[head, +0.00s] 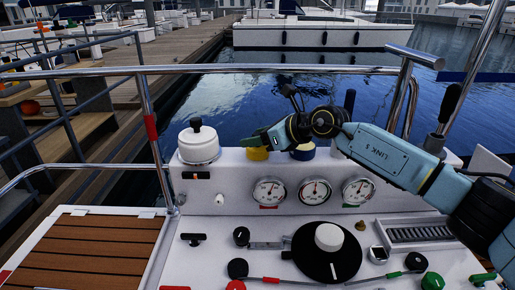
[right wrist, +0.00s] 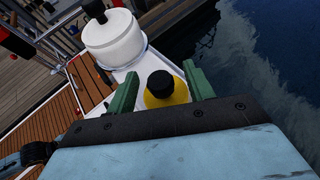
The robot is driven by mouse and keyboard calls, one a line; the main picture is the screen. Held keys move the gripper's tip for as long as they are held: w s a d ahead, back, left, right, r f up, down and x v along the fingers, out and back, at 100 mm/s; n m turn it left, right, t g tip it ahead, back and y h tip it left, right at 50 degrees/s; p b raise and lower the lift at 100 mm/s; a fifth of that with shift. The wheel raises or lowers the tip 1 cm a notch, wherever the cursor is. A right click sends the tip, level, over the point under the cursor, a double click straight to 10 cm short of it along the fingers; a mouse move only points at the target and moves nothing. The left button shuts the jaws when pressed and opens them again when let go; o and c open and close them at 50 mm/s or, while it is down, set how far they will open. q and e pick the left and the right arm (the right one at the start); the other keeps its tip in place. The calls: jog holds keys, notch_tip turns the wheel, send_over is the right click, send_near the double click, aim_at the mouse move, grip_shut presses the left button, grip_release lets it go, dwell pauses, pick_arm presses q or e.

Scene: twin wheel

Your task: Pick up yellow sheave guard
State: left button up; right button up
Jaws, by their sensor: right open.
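The yellow sheave guard (head: 257,154) sits on the ledge at the back of the white console, to the right of the white lidded pot. In the right wrist view the yellow guard (right wrist: 178,97) has a black knob on top and shows between two green fingers. My right gripper (head: 258,137) reaches in from the right over the guard. Its jaws (right wrist: 162,86) are open, one finger on each side of the guard in that view. Whether a finger touches the guard cannot be told. My left gripper is not in view.
A white pot with a black knob (head: 198,145) stands left of the guard. A dark-blue-topped round piece (head: 303,152) stands to its right. Gauges (head: 315,191) line the console front below. A steel rail (head: 220,69) crosses behind, with water beyond.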

jog(key=c, duration=1.1)
jog(key=shift+o, duration=0.2)
